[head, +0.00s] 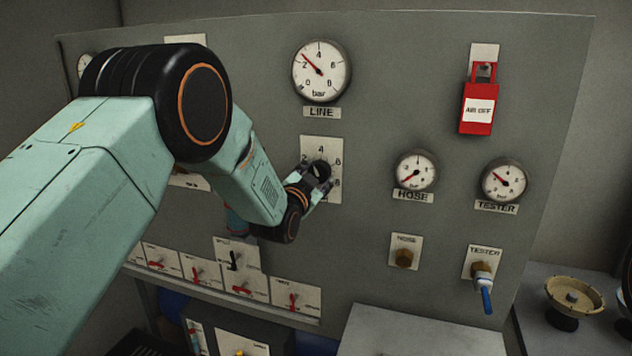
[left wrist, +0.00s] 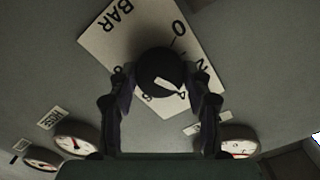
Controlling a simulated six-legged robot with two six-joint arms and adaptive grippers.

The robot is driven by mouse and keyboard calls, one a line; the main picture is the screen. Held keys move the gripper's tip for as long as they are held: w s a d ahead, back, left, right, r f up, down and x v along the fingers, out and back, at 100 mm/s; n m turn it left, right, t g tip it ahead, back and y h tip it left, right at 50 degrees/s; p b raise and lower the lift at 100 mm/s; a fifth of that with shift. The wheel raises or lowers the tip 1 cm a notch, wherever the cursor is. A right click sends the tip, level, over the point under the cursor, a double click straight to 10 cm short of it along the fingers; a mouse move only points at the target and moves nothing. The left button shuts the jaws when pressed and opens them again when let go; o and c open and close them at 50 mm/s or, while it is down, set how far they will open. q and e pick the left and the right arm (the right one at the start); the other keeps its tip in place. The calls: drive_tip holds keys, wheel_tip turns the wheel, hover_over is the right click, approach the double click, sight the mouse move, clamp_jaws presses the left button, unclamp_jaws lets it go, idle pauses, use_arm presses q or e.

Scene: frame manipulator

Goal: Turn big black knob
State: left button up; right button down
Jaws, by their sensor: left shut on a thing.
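The big black knob (head: 318,170) sits on a white numbered dial plate (head: 333,146) below the LINE gauge on the grey panel. In the head view it is partly hidden by my left gripper (head: 316,180), which reaches it from the lower left. In the left wrist view the round black knob (left wrist: 160,70) shows a white pointer mark and lies between the two fingers of my left gripper (left wrist: 162,88). The fingers are shut on it from both sides. The plate (left wrist: 110,35) shows tilted behind it, with BAR and numbers. My right gripper is not in view.
The LINE gauge (head: 321,70) is above the knob. The HOSE gauge (head: 415,171), TESTER gauge (head: 504,181) and red AIR OFF tag (head: 478,107) are to the right. Several small valves with red handles line the panel's lower left. A blue-handled valve (head: 484,285) sticks out lower right.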

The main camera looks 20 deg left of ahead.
use_arm(q)
drive_tip(key=m+b, duration=0.1)
drive_tip(key=m, duration=0.4)
drive_tip(key=shift+a+m+b, duration=0.1)
drive_tip(key=shift+m+b, duration=0.2)
drive_tip(key=shift+b, duration=0.05)
drive_tip(key=m+b, duration=0.1)
drive_tip(key=m, duration=0.4)
drive_tip(key=shift+r+m+b, duration=0.15)
drive_tip(key=shift+m+b, duration=0.15)
drive_tip(key=m+b, duration=0.1)
drive_tip(key=m, duration=0.5)
drive_tip(key=shift+r+b, duration=0.15)
drive_tip(key=shift+b, duration=0.15)
drive_tip(key=m, duration=0.4)
drive_tip(key=shift+r+b, duration=0.1)
drive_tip(key=shift+b, duration=0.3)
drive_tip(key=shift+r+m, duration=0.1)
drive_tip(key=shift+m, duration=0.5)
drive_tip(key=shift+w+r, duration=0.1)
drive_tip(key=o, duration=1.1)
drive_tip(key=shift+f, duration=0.3)
drive_tip(key=shift+o, duration=0.2)
